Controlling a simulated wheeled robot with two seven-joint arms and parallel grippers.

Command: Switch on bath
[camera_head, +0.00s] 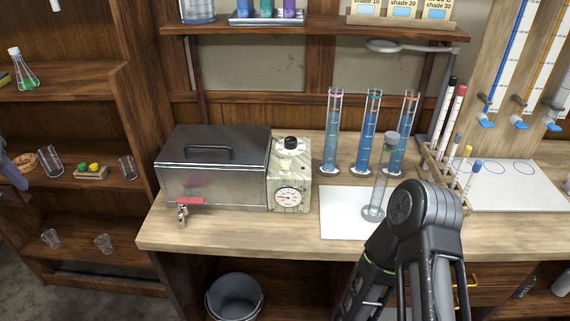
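The bath (212,165) is a grey metal box with a dark handled lid, standing on the left of the wooden bench. The lid is on. A control panel (289,175) is fixed to its right side, with a black knob (291,143) on top, a pale switch-like part (286,164) below it and a round dial (289,197) at the bottom. The switch's setting is too small to tell. A tap with a red handle (184,201) is at the bath's front. My dark arm rises at the lower right, apart from the panel. No fingertips of either gripper show.
Several glass cylinders with blue liquid (369,131) stand right of the panel. Another cylinder (379,187) stands on a white sheet (342,221), close to my arm. A rack (439,175) of pens is farther right. Bench in front of the panel is clear. A bucket (234,298) is below.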

